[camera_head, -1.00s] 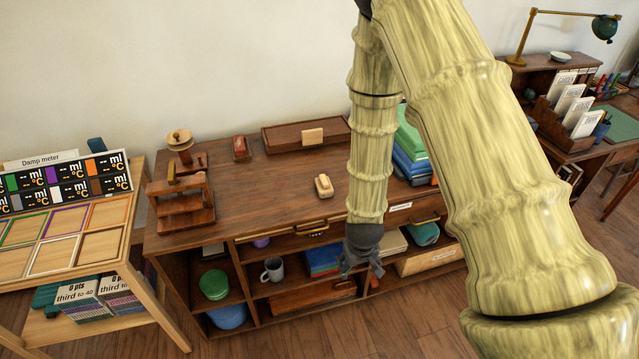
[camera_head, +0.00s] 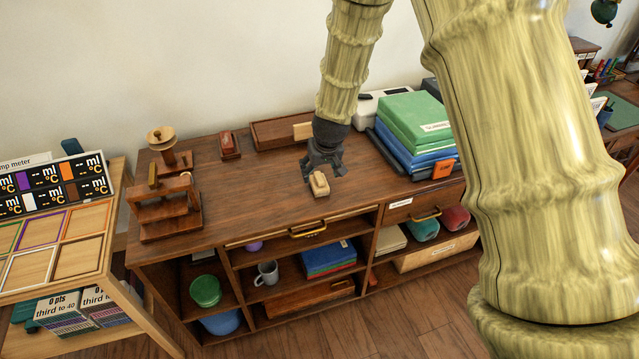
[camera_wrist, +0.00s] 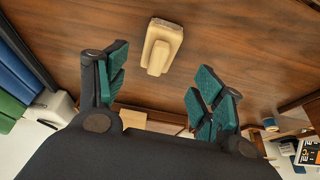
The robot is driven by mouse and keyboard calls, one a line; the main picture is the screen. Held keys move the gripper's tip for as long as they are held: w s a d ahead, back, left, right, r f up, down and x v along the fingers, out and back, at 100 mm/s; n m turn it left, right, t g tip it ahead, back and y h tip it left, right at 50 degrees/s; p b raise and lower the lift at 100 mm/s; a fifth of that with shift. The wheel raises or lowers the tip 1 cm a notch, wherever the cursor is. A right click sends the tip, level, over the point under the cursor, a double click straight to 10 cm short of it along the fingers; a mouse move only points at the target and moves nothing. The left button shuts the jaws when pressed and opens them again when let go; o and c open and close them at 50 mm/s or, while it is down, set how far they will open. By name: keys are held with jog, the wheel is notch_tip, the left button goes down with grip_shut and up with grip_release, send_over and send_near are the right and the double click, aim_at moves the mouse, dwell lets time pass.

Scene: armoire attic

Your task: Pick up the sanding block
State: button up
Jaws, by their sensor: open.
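The sanding block (camera_head: 319,184) is a small pale wooden block with a raised grip, lying on the brown wooden cabinet top near its front edge. In the wrist view the sanding block (camera_wrist: 160,47) lies flat, beyond the fingertips and roughly centred between them. My gripper (camera_head: 324,163) is just behind and above the block in the head view. In the wrist view my gripper (camera_wrist: 158,75) is open, its green-padded fingers wide apart with nothing between them. The block appears apart from both fingers.
Green and blue boxes (camera_head: 415,130) are stacked to the right of my gripper. A wooden tray (camera_head: 280,132) and a small red-brown block (camera_head: 229,145) stand at the back. A wooden press-like stand (camera_head: 168,205) is at the left. The cabinet top around the sanding block is clear.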

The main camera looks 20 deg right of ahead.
aim_at(320, 177)
jog(key=shift+d+p+x, duration=0.2)
jog(key=shift+p+x, duration=0.3)
jog(key=shift+x, duration=3)
jog(key=c, duration=1.1)
